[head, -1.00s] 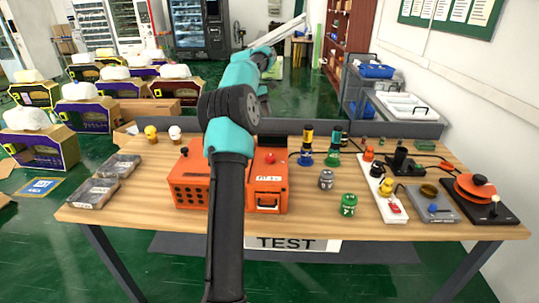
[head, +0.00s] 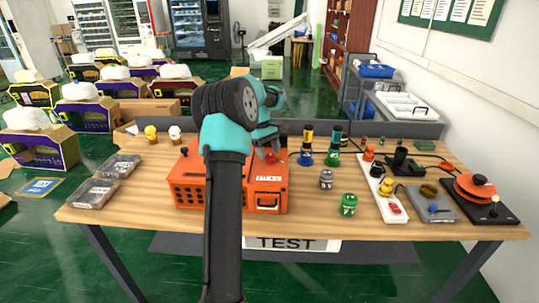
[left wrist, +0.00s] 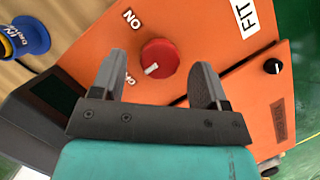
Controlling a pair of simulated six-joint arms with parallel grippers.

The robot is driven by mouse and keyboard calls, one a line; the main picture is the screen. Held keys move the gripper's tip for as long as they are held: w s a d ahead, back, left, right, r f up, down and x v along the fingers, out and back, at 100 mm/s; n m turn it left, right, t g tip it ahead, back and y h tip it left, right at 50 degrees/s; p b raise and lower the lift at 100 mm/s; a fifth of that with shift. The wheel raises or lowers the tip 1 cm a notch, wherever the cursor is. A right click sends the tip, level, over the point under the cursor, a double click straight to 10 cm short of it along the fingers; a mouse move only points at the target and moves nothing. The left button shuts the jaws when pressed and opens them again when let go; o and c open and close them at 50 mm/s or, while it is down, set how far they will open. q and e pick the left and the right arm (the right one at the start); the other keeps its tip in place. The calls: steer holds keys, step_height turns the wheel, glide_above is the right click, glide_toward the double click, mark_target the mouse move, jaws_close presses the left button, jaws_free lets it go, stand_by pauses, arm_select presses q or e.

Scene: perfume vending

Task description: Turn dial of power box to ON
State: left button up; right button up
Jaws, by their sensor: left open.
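The orange power box (head: 187,192) stands on the wooden table in the head view, partly hidden behind my left arm. Its red dial (left wrist: 159,55) shows in the left wrist view, with a white mark on its lower left side, toward the OFF label (left wrist: 127,79). The ON label (left wrist: 131,20) is at the dial's upper left. My left gripper (left wrist: 157,62) is open, with one finger on each side of the dial and a gap to both. In the head view the gripper (head: 270,153) is over the box's top. My right gripper is not in view.
Two bottles with black caps stand right of the box. A grey jar (head: 326,180) and a green jar (head: 348,205) stand nearer the front. Clear plastic cases (head: 93,193) lie left.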

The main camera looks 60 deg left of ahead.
arm_select(q)
steer(key=shift+d+f, duration=0.25)
steer(key=shift+f, duration=0.4)
steer(key=shift+c, duration=0.5)
steer(key=c, duration=0.8)
